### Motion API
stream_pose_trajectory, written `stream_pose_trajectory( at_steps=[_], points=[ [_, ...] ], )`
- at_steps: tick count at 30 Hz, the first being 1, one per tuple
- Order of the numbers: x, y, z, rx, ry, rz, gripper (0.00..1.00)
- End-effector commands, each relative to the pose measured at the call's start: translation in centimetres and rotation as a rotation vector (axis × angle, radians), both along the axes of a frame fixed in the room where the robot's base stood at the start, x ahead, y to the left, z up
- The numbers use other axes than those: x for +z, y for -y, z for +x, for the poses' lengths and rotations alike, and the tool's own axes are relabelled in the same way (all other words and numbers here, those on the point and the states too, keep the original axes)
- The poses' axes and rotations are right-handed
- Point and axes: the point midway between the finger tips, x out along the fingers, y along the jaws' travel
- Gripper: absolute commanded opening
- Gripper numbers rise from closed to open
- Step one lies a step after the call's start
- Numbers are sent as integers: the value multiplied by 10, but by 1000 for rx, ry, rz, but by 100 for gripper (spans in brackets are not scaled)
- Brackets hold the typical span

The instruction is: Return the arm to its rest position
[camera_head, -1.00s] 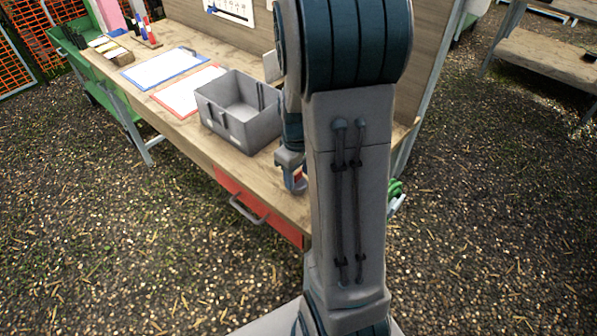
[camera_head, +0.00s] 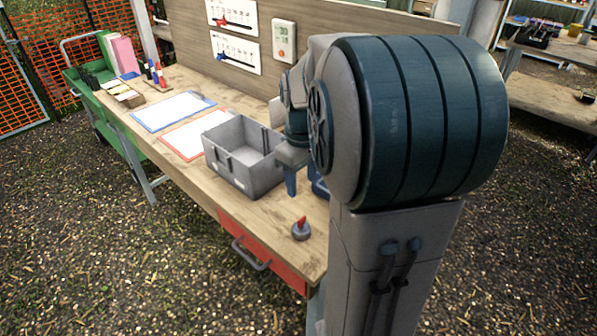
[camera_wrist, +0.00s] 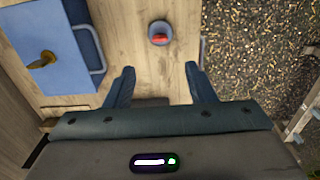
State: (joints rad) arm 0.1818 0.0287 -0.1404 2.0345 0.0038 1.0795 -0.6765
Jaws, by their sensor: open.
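My arm stands large at the right of the head view, and its upper link hides part of the bench. My gripper (camera_wrist: 160,88) is open and empty in the wrist view, its two fingers apart above the wooden bench (camera_wrist: 135,50). In the head view only one finger (camera_head: 290,181) shows clearly, beside the grey bin. A small grey round item with a red top (camera_head: 300,230) stands on the bench near its front edge. In the wrist view this item (camera_wrist: 160,33) lies ahead of the fingers, apart from them.
A grey open bin (camera_head: 225,170) stands left of my gripper. A blue case (camera_wrist: 30,75) lies behind it. Blue-edged and red-edged sheets, bottles and a green cart (camera_head: 95,95) are farther left. A board (camera_head: 360,30) backs the bench. Gravel ground surrounds it.

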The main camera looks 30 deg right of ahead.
Motion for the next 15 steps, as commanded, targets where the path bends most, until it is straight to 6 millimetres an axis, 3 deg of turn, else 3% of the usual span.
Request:
stream_pose_trajectory(
  at_steps=[8, 11, 15],
  points=[
    [6, -3, -2, -5, 6, 0, 50],
    [9, -16, -11, -30, 28, 0, 50],
    [15, -49, -37, -101, 86, 3, 50]
  ],
)
